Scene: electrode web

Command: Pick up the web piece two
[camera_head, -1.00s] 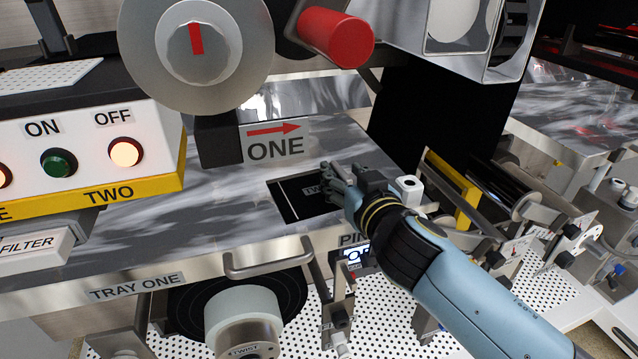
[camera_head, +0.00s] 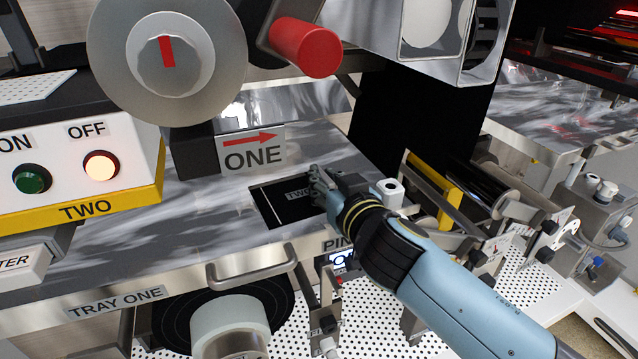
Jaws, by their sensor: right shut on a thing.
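The web piece two is a dark sheet (camera_head: 283,211) with a partly hidden "TWO" label, lying in a dark rectangular area of the metal tray top, below the "ONE" sign. My right gripper (camera_head: 318,184) is at the right edge of this dark piece, shut on it. The fingers and wrist hide the piece's right side, so the exact grip is hard to see. My left gripper is not in view.
A metal handle (camera_head: 252,268) sticks out at the front of the tray labelled "TRAY ONE". A large dial (camera_head: 168,65) and a red cylinder (camera_head: 305,48) overhang the tray. Rollers (camera_head: 463,185) stand to the right. A control box (camera_head: 75,165) is at left.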

